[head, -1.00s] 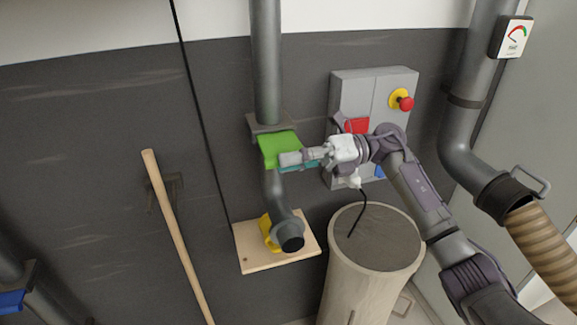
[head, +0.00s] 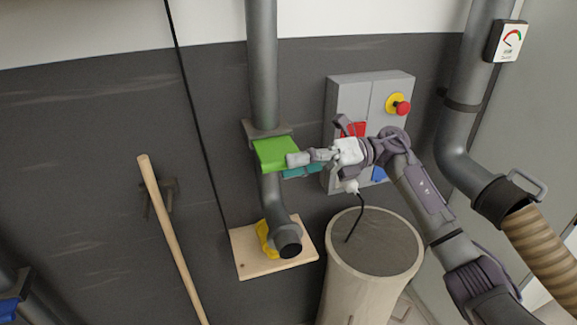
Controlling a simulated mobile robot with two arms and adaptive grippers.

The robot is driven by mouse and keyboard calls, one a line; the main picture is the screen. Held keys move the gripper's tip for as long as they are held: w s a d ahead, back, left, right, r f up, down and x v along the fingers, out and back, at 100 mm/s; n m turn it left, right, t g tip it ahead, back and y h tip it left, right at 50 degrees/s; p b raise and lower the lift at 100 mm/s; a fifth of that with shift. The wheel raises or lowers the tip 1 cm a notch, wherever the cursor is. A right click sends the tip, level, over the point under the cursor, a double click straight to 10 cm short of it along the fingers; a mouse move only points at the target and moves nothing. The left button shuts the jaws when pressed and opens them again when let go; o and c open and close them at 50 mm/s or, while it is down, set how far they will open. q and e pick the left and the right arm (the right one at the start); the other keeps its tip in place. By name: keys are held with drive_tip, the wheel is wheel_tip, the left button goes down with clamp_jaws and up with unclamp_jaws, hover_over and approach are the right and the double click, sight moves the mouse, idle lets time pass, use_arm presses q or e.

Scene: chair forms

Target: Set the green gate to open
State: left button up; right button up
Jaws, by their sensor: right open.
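The green gate (head: 276,153) is a flat green plate set in a grey slot on the vertical grey pipe (head: 262,70). It sticks out of the slot towards me and to the right. My right gripper (head: 298,165) is at the gate's right edge, with one grey fingertip close to or touching it. A teal part shows just below that finger. The gripper is open; the exact gap between the fingers and the gate is hard to see. My left gripper is not in view.
A grey control box (head: 351,100) with a red stop button (head: 402,107) hangs behind my right arm. A beige drum (head: 372,255) stands below. A wooden pole (head: 172,238) leans left. A yellow part (head: 264,236) sits on a wooden board (head: 247,262) under the pipe.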

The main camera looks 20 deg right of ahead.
drive_tip(key=d, duration=1)
drive_tip(key=shift+w+d, duration=0.2)
drive_tip(key=shift+d, duration=0.05)
drive_tip(key=shift+c, duration=0.3)
